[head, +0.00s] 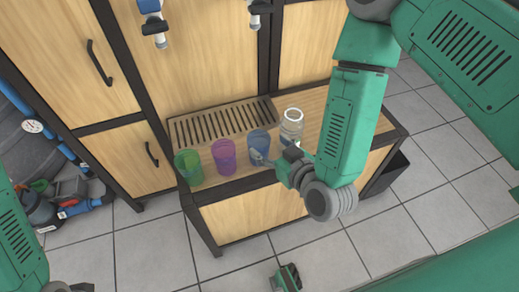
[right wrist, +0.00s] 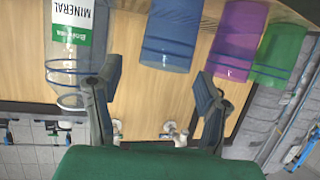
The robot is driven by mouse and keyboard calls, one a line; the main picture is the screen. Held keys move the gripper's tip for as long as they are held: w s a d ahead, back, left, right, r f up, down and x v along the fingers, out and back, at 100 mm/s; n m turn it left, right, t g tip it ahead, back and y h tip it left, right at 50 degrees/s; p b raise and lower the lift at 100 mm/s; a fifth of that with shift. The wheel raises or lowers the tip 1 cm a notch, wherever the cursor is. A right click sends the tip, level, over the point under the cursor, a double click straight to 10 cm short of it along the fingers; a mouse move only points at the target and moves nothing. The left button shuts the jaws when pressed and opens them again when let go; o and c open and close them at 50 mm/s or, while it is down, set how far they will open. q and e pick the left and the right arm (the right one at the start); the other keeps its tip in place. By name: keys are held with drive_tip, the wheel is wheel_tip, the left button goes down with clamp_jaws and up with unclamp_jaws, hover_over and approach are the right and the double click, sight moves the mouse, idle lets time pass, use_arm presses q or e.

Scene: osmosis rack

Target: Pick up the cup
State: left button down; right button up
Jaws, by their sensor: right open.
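A see-through blue cup (head: 259,143) stands upright on the wooden counter, between a purple cup (head: 224,156) and a clear bottle (head: 291,124). A green cup (head: 188,167) stands at the left end of the row. My right gripper (head: 274,156) is open and empty at the front of the blue cup, partly covering its lower part and the bottle's base. In the right wrist view, which is upside down, the blue cup (right wrist: 172,37) lies ahead between the two spread fingers (right wrist: 157,76). The labelled bottle (right wrist: 73,48) is close to the left finger.
A slotted drain grate (head: 222,121) lies behind the cups, below wooden cabinets. Taps (head: 154,30) hang above. The counter's dark front edge (head: 228,189) is under my right gripper. The counter right of the bottle is partly hidden by my arm.

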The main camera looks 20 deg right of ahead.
sight(259, 141)
drive_tip(key=x, duration=0.1)
drive_tip(key=b+x, duration=0.1)
drive_tip(key=x, duration=0.3)
drive_tip(key=shift+s+a+f+b, duration=0.2)
drive_tip(key=shift+s+a+b, duration=0.05)
drive_tip(key=shift+a+b, duration=0.1)
drive_tip(key=shift+w+a, duration=0.15)
drive_tip(key=shift+d, duration=0.3)
drive_tip(key=c, duration=0.7)
drive_tip(key=shift+o, duration=0.2)
